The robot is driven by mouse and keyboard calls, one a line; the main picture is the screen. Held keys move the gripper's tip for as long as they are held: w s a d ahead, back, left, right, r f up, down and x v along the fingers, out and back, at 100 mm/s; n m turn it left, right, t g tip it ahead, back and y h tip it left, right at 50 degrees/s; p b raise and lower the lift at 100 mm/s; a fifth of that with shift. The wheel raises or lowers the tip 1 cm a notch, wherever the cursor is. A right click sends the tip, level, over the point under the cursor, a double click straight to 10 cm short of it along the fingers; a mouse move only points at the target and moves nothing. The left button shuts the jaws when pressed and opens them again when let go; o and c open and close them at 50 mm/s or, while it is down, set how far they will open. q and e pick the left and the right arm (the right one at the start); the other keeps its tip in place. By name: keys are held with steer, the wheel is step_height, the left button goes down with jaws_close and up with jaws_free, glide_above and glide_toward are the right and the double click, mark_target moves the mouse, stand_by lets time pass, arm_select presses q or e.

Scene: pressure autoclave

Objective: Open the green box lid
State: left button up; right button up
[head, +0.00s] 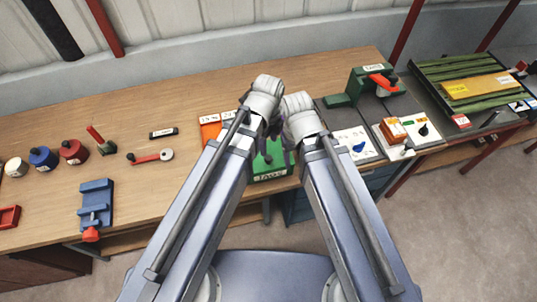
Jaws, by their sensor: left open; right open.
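The green box (271,164) sits at the front edge of the wooden workbench, with a white label on its front. My two arms cover most of its sides and back, and its lid's state is hard to make out. My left gripper (273,128) is open above the back of the box, its fingers partly hidden by the arm. My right gripper (289,152) is open at the right side of the box. The fingers are small and dark, so I cannot tell whether either touches the box.
An orange labelled box (210,130) stands just left of the green box. A white panel (352,144) with a blue knob lies to the right. A blue vise (95,204) and a red-handled tool (150,157) are on the left.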

mark_target(268, 157)
arm_select(q)
steer(key=shift+f+b, duration=3.9)
steer(key=shift+f, duration=0.05)
steer(key=shift+r, duration=0.1)
steer(key=shift+c, duration=0.3)
jaws_close()
